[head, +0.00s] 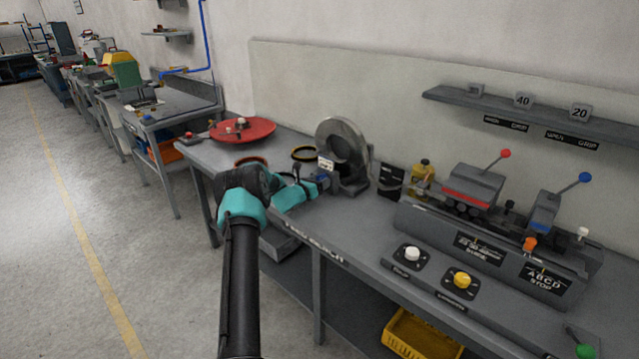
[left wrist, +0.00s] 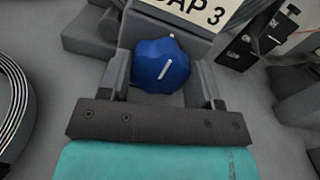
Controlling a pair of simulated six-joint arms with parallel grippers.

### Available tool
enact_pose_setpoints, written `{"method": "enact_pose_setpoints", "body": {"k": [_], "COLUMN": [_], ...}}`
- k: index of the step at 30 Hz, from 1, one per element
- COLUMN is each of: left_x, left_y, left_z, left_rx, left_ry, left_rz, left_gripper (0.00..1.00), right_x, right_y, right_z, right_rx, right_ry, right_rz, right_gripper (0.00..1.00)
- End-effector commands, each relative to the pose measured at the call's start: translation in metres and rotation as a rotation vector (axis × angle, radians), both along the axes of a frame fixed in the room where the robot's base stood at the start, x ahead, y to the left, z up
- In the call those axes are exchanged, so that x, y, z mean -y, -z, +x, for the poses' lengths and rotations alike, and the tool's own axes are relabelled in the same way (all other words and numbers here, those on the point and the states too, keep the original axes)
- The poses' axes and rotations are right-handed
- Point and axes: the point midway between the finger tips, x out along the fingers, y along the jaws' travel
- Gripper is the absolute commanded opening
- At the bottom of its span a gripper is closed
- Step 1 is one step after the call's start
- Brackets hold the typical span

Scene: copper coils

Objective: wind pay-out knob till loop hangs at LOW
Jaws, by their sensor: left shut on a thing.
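The blue knob (left wrist: 162,66) has a white pointer line and sits between the two fingers of my left gripper (left wrist: 164,82) in the left wrist view. The jaws are closed on its sides. In the head view my left gripper (head: 316,186) reaches the knob at the foot of the grey coil reel (head: 343,150), and mostly hides the knob. A dark panel (head: 389,181) stands right of the reel; its marks are too small to read, and I cannot make out clearly how the loop hangs. My right gripper is not in view.
A white sign (left wrist: 222,14) ending in "AP 3" is just behind the knob. A red turntable (head: 243,130) is at the bench's left end. Right of the panel stands a grey machine (head: 470,190) with levers. White (head: 412,254) and yellow (head: 462,280) knobs sit in front.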

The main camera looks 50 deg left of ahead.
Motion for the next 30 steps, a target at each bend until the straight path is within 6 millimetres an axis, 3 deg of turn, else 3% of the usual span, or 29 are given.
{"method": "enact_pose_setpoints", "body": {"k": [14,30], "left_x": [0.0004,0.0021], "left_y": [-0.0001,0.0001], "left_z": [-0.0001,0.0002], "left_rx": [-0.007,-0.046], "left_ry": [0.000,0.000], "left_rz": [0.077,0.495], "left_gripper": [0.35,0.35], "right_x": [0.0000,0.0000], "right_y": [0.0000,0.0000], "right_z": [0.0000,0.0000], "right_rx": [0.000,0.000], "right_ry": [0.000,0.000], "right_rz": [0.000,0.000], "right_gripper": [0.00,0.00]}}
